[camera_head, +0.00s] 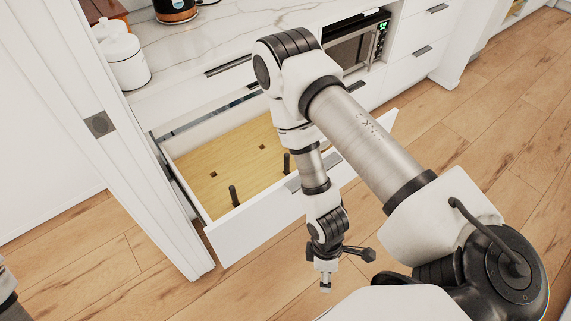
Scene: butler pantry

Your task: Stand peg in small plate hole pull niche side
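A pale wooden plate (228,168) lies in the pulled-out drawer (245,236). Two small dark square holes show in it, a left hole (209,158) and a right hole (263,147). Two dark pegs stand upright nearer the drawer front, a left peg (234,197) and a right peg (286,164). My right gripper (325,287) hangs outside the drawer, in front of and below its front panel, pointing down. It is small and seen edge-on, so I cannot tell whether it is open or shut. My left gripper is out of view.
White cabinets and a marble counter (230,45) stand behind the drawer, with a white canister (125,62) and a microwave (357,45). A white door frame (110,130) stands close on the left. Wood floor (140,285) is clear in front.

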